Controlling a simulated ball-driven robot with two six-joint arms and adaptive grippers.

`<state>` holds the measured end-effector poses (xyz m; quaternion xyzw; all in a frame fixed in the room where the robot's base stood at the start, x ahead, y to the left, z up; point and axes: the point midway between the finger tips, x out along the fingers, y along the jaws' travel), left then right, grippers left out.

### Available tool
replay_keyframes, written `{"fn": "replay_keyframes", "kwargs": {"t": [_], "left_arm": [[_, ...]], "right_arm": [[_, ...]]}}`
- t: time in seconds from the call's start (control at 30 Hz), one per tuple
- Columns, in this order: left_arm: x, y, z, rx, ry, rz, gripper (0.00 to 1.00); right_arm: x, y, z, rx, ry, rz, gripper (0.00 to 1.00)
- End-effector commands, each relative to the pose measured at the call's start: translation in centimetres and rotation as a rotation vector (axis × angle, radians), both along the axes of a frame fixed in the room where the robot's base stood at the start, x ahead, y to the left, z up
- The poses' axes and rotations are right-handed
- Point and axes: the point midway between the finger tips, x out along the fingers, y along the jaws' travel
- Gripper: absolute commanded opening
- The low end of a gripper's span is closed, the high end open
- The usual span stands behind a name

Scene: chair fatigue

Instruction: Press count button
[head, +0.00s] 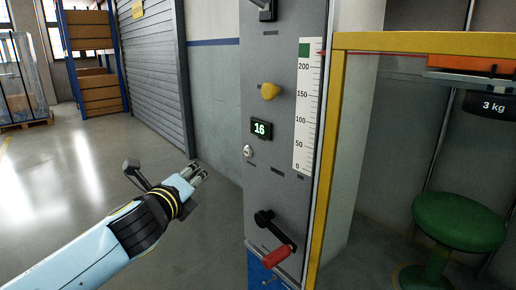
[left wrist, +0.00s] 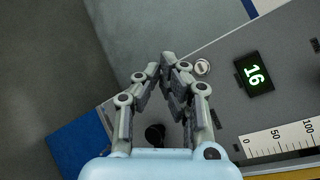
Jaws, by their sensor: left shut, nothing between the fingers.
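A grey control column (head: 282,200) stands in the middle of the head view. It carries a yellow knob (head: 270,91), a display (head: 260,129) reading 16, and a small round silver button or lock (head: 248,151) below the display. I cannot tell for sure which one is the count button. My left gripper (head: 198,173) is shut and empty, left of the column and lower than the silver part. In the left wrist view the fingertips (left wrist: 172,60) appear just left of the silver part (left wrist: 202,67), with the display (left wrist: 254,73) further right. My right gripper is out of view.
A black crank with a red handle (head: 278,255) sticks out low on the column. A white scale (head: 307,115) runs up its right side. A yellow frame (head: 329,150), a 3 kg weight (head: 492,105) and a green stool (head: 458,222) are on the right. The floor at left is open.

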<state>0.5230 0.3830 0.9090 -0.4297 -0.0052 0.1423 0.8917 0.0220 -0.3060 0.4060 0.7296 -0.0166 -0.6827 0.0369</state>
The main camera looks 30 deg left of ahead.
Motion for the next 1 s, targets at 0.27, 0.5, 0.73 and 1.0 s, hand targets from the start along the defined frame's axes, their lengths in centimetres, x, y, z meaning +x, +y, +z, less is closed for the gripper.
{"fn": "replay_keyframes", "kwargs": {"t": [0.27,0.5,0.73,1.0], "left_arm": [[0.9,0.2,2.4,0.019,-0.041,-0.009,0.00],[0.9,0.2,2.3,0.018,-0.040,-0.009,0.00],[1.9,-0.2,2.3,0.015,-0.042,-0.008,0.00],[5.4,-1.7,2.2,0.013,-0.042,-0.008,0.00]], "right_arm": [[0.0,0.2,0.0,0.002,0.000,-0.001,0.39],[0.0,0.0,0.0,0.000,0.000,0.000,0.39],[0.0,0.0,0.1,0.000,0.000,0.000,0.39],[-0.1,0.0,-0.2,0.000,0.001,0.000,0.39]]}}
